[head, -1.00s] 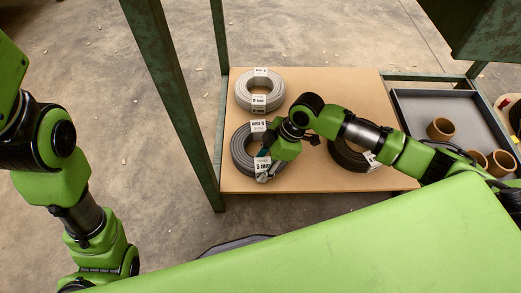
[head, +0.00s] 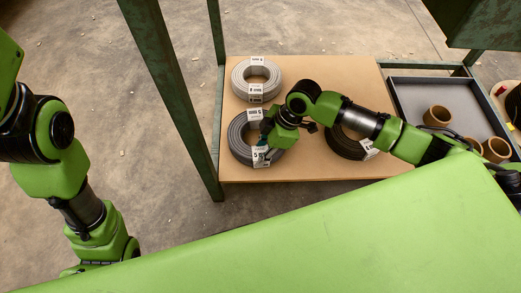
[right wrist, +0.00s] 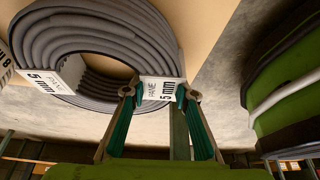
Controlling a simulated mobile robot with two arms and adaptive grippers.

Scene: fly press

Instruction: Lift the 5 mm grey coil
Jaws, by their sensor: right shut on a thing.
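The grey coil (head: 239,136) lies at the front left of the wooden board, with white labels; one reads 5 mm. My right gripper (head: 268,143) is at its right front side. In the right wrist view, the gripper (right wrist: 160,92) is shut on the ring of the grey coil (right wrist: 112,35), at a 5 mm label, with a finger on each side. I cannot tell whether the coil is clear of the board. My left arm shows at the left, but its gripper is out of view.
A lighter grey coil (head: 240,75) lies just behind on the board (head: 312,75). A black coil (head: 343,146) lies to the right, partly hidden by my right arm. A grey tray (head: 432,93) with brown rings (head: 438,116) is further right. A green post (head: 172,85) stands left of the board.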

